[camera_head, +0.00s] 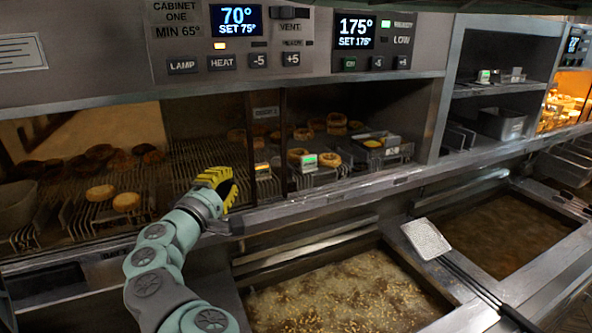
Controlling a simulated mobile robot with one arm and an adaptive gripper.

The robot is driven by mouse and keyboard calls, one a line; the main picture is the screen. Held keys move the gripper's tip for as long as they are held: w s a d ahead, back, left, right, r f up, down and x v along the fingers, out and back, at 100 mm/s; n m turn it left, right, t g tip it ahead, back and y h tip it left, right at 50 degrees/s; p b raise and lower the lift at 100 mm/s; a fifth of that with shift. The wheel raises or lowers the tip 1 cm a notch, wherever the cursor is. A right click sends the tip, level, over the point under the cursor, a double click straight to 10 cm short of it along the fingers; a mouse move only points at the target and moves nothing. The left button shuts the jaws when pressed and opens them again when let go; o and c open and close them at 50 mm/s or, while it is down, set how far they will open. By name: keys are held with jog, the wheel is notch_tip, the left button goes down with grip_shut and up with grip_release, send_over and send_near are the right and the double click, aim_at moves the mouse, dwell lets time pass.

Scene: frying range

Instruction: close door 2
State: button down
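My gripper (228,187), with yellow fingers on a pale green arm, is in front of the heated cabinet, near its lower front ledge. The fingers look bunched and are seen from behind, so their gap is unclear. No held thing shows. Dark upright door edges (283,150) stand in the cabinet front just right of my gripper. A small label (266,112) hangs between them, too small to read. I cannot tell which panel is door 2, or whether my gripper touches one. The cabinet looks open on the right, with food visible on the rack.
The control panel (290,62) runs above the cabinet. Doughnuts (332,160) and a small metal tray (383,144) sit inside. Below are fryer vats with oil (340,290) and a flat strainer (426,240) whose handle lies across the divider. Shelves stand at right.

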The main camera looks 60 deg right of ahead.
aim_at(264, 154)
jog(key=p+x, duration=0.2)
jog(key=x, duration=0.3)
jog(key=shift+w+d+r, duration=0.1)
jog(key=shift+d, duration=0.2)
jog(key=shift+s+d+r+p, duration=0.15)
jog(key=shift+s+d+p, duration=0.25)
jog(key=shift+d, duration=0.2)
jog(key=shift+s+d+r+p, duration=0.15)
jog(key=shift+s+d+p, duration=0.15)
jog(key=shift+s+d, duration=0.45)
jog(key=shift+d, duration=0.3)
jog(key=shift+f, duration=0.1)
